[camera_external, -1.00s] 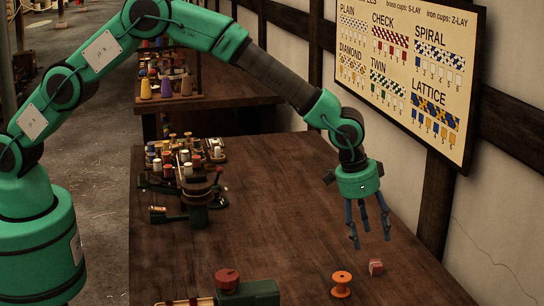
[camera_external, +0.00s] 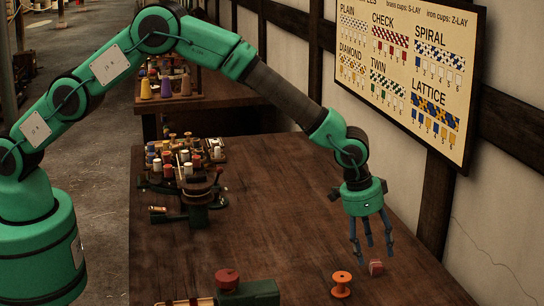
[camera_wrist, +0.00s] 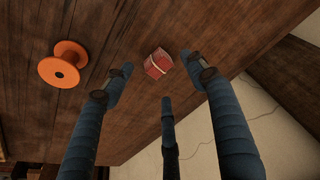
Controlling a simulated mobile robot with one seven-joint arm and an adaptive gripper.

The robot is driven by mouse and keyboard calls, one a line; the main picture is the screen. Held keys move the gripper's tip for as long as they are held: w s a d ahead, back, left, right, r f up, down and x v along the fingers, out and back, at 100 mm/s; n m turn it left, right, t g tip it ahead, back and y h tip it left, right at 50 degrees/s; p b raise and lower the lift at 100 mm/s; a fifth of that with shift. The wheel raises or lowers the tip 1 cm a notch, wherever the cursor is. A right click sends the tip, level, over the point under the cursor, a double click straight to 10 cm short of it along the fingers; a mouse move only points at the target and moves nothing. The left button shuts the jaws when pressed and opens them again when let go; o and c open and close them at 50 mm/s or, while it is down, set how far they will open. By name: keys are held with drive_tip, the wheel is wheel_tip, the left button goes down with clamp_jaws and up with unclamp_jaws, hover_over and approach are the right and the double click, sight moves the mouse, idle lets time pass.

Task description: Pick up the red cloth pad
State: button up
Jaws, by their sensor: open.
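The red cloth pad (camera_external: 376,267) is a small folded red block with a pale band. It lies on the brown wooden table (camera_external: 280,190), near the right edge by the wall. In the wrist view the pad (camera_wrist: 158,63) lies beyond and between the fingertips. My gripper (camera_external: 373,254) has blue fingers and is open and empty, with its tips just above and around the pad in the outside view. In the wrist view the fingers of my gripper (camera_wrist: 156,83) are spread wide, and none clearly touches the pad.
An orange spool (camera_external: 341,284) stands on the table just left of the pad. A green device with a red knob (camera_external: 228,280) is at the front. A rack of several bobbins (camera_external: 180,160) stands at the back left. The wall with a pattern board (camera_external: 405,75) bounds the right side.

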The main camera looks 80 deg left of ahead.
sight(376, 263)
drive_tip(key=shift+b+x, duration=0.5)
drive_tip(key=shift+x, duration=1.6)
drive_tip(key=c, duration=1.1)
